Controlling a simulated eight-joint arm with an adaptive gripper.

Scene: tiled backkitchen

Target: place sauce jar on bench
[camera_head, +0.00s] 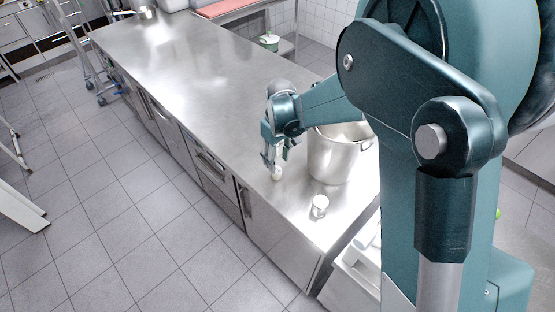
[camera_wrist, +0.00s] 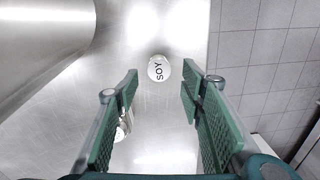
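A small jar with a white lid marked "SOY" (camera_wrist: 159,68) stands on the steel bench (camera_wrist: 150,106). In the wrist view it sits just beyond and between the two fingertips, with a gap on both sides. In the head view the jar (camera_head: 277,173) is pale and partly hidden by my gripper (camera_head: 270,158), which points down over the bench (camera_head: 185,60) close to its front edge. My gripper is open in the wrist view (camera_wrist: 160,85), with nothing held between its green finger pads.
A large steel pot (camera_head: 338,158) stands right of my gripper; it fills the upper left of the wrist view (camera_wrist: 35,40). A second small jar (camera_head: 320,206) stands nearer the bench's end, partly behind the left finger in the wrist view (camera_wrist: 120,133). The far bench is mostly clear.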

